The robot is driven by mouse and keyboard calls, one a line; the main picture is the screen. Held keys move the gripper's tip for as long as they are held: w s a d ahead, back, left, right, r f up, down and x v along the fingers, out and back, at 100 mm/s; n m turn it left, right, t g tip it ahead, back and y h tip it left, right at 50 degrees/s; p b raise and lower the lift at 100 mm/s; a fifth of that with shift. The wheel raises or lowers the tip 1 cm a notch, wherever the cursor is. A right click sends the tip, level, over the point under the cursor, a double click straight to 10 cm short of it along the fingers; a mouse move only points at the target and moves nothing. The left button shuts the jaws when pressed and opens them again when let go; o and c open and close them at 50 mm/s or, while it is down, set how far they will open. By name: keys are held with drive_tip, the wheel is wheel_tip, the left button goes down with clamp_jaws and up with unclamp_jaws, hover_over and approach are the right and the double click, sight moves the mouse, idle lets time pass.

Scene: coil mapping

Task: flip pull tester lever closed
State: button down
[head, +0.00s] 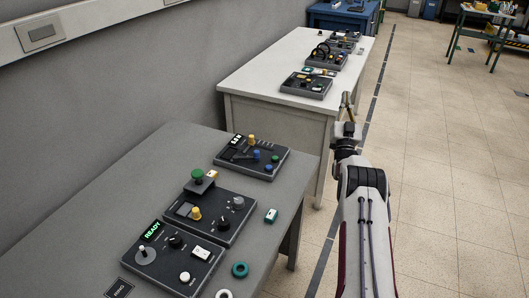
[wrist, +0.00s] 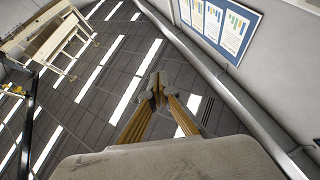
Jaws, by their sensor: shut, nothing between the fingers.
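Three dark control panels stand on the near grey table. None is legibly marked as the pull tester, and I cannot tell which part is its lever. The near panel (head: 172,263) has a lit green READY display, a grey round knob and a black knob. The far panel (head: 232,165) has a small display, a yellow knob and blue knobs.
A teal ring (head: 239,269), a white ring (head: 223,294) and a small teal-and-white box (head: 271,215) lie on the near table. A white table (head: 250,85) behind bears several more panels. Open tiled floor (head: 450,170) lies to the right.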

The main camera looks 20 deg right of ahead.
drive_tip(key=a+f+n+y, duration=0.3)
drive_tip(key=a+f+y, duration=0.7)
drive_tip(key=y, duration=0.5)
drive_tip(key=m+g+y, duration=0.3)
drive_tip(key=g+y, duration=0.4)
approach(264, 159)
drive_tip(key=r, duration=0.3)
drive_tip(key=d+r, duration=0.1)
drive_tip(key=shift+w+d+r, duration=0.1)
drive_tip(key=shift+w+r, duration=0.2)
drive_tip(key=shift+w, duration=0.05)
drive_tip(key=shift+s+a+f+m, duration=0.3)
drive_tip(key=shift+a+f+m, duration=0.1)
drive_tip(key=shift+m, duration=1.5)
drive_tip(key=shift+a, duration=0.1)
drive_tip(key=shift+x, duration=5)
